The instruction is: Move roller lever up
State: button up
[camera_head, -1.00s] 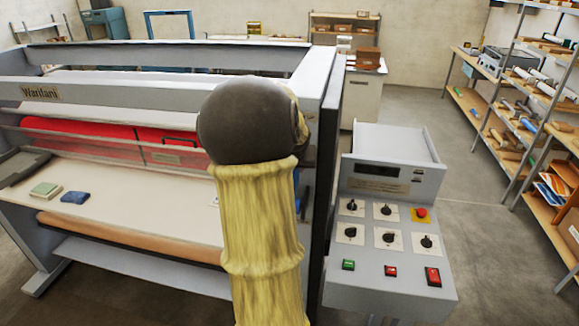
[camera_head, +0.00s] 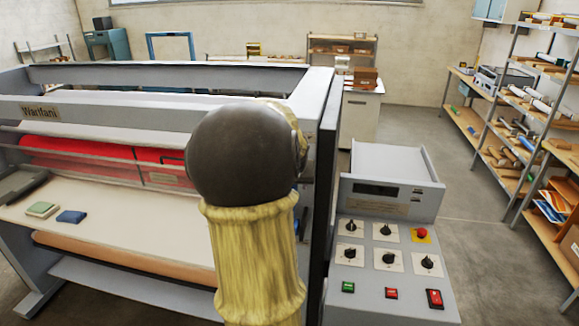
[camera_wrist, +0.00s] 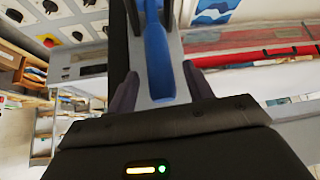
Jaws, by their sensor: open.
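A blue lever (camera_wrist: 158,62), which looks like the roller lever, runs down the middle of the wrist view along a grey panel. My gripper (camera_wrist: 158,72) is open, with its two dark fingers on either side of the lever's wide lower end. I see gaps between the lever and both fingers. In the head view the roll laminator (camera_head: 90,112) stands at left and centre. My arm covers part of its right end there, and my gripper is hidden.
A grey control console (camera_head: 385,255) with knobs and buttons stands close right of the laminator. Shelving (camera_head: 520,130) lines the right side. A green block (camera_head: 42,209) and a blue block (camera_head: 71,216) lie on the laminator's feed table. Open floor lies between console and shelves.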

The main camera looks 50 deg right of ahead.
jog(key=b+v, duration=0.2)
jog(key=v, duration=1.2)
jog(key=shift+w+f, duration=0.1)
jog(key=shift+w, duration=0.15)
jog(key=w+a+f+n+y+b, duration=0.25)
jog(key=w+a+f, duration=0.25)
jog(key=a+f, duration=0.45)
jog(key=w+a+f+n+y+b, duration=0.15)
jog(key=w+a+f+n, duration=0.25)
jog(key=a+f, duration=0.55)
jog(key=s+a+f+n+y+b, duration=0.1)
jog(key=s+a+f+n, duration=0.1)
jog(key=a+f, duration=0.4)
jog(key=s+a+f+n+g+y+b, duration=0.1)
jog(key=s+a+f+n, duration=0.2)
jog(key=a+f, duration=0.4)
jog(key=a, duration=0.3)
jog(key=shift+s+a+b, duration=0.25)
jog(key=shift+a+b, duration=0.15)
